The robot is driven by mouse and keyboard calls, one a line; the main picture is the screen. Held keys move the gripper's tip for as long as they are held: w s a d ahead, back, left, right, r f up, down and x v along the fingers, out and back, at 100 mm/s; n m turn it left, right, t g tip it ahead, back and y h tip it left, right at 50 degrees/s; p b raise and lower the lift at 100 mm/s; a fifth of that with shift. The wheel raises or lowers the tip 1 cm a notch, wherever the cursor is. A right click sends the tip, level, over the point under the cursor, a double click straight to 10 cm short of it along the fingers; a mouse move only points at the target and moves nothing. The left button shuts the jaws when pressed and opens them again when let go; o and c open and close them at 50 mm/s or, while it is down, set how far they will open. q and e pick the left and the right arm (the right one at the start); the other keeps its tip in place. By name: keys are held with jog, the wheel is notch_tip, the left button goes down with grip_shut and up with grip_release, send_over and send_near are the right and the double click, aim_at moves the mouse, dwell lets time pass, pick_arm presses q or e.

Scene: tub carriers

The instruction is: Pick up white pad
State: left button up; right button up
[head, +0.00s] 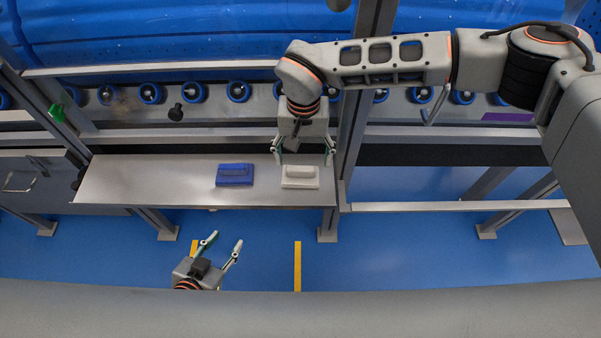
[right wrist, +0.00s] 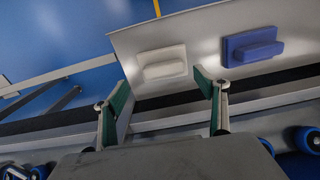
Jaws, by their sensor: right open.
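The white pad (head: 300,177) lies on the metal shelf near its right end, with a raised grip on top. It also shows in the right wrist view (right wrist: 163,65), beyond the fingertips and between them. My right gripper (head: 303,158) is open and empty, just behind the white pad in the head view, with its fingers on either side of the pad's width. The same gripper shows in the right wrist view (right wrist: 160,88). My left gripper (head: 224,245) is open and empty, in front of the shelf and away from the pad.
A blue pad (head: 235,175) lies on the shelf (head: 130,182) to the left of the white pad. Behind the shelf run metal rails and a row of blue rollers (head: 238,92). A metal post (head: 357,100) stands close right of my right gripper. The shelf's left part is clear.

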aim_at(301, 168)
jog(key=shift+a+f, duration=0.15)
jog(key=shift+f, duration=1.2)
jog(key=shift+a+f, duration=0.15)
jog(key=shift+f, duration=1.2)
jog(key=c, duration=1.2)
